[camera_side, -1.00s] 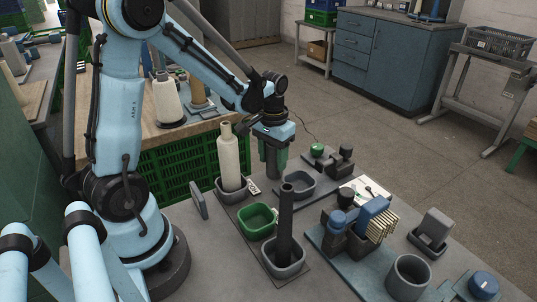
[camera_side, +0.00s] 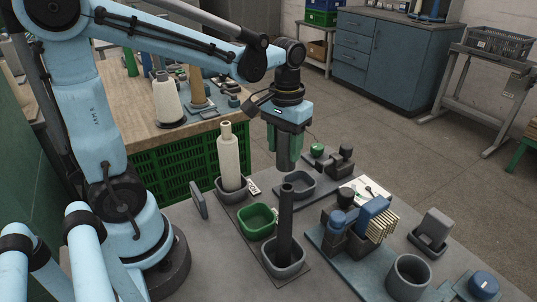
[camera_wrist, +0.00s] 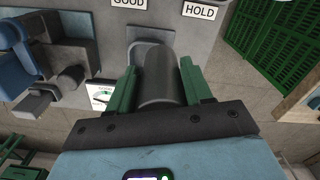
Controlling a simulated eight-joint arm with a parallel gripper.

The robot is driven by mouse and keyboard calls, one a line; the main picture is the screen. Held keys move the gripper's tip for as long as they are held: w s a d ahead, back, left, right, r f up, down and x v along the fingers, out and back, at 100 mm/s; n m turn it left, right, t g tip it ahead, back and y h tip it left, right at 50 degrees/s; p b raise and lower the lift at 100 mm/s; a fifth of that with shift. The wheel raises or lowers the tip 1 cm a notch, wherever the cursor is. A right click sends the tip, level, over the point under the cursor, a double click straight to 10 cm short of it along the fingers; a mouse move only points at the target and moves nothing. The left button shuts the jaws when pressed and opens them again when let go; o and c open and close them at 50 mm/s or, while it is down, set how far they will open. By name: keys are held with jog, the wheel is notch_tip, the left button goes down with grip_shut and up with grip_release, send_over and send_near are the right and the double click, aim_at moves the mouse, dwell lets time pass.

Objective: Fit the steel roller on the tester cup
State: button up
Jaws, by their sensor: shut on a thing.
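My gripper (camera_side: 284,158) has green fingers shut on the steel roller (camera_side: 283,150), a plain grey cylinder held upright above the bench. In the wrist view the roller (camera_wrist: 158,78) sits between the two green fingers, with its far end over or near a grey cup (camera_wrist: 150,35). In the side view an empty grey cup (camera_side: 300,187) stands below the roller, with a clear gap between. I cannot tell which cup is the tester cup. A blue and dark device (camera_side: 362,220) with brass-coloured prongs stands to the right of the cups.
A cream tube (camera_side: 229,160) and a tall dark tube (camera_side: 286,225) stand in cups near my gripper. A green cup (camera_side: 257,219) sits between them. A wide grey cylinder (camera_side: 408,278) stands front right. A white card (camera_side: 370,188) lies behind the blue device.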

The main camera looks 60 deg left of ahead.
jog(key=shift+w+d+f, duration=0.5)
jog(key=shift+w+f, duration=0.2)
jog(key=shift+w, duration=0.05)
jog(key=shift+w+d+f, duration=0.5)
jog(key=shift+w+f, duration=0.15)
jog(key=shift+w, duration=0.05)
jog(key=shift+f, duration=0.85)
dwell(0.9)
jog(key=shift+f, duration=0.25)
jog(key=shift+f, duration=0.9)
dwell(0.9)
jog(key=o, duration=1.7)
jog(key=shift+o, duration=0.2)
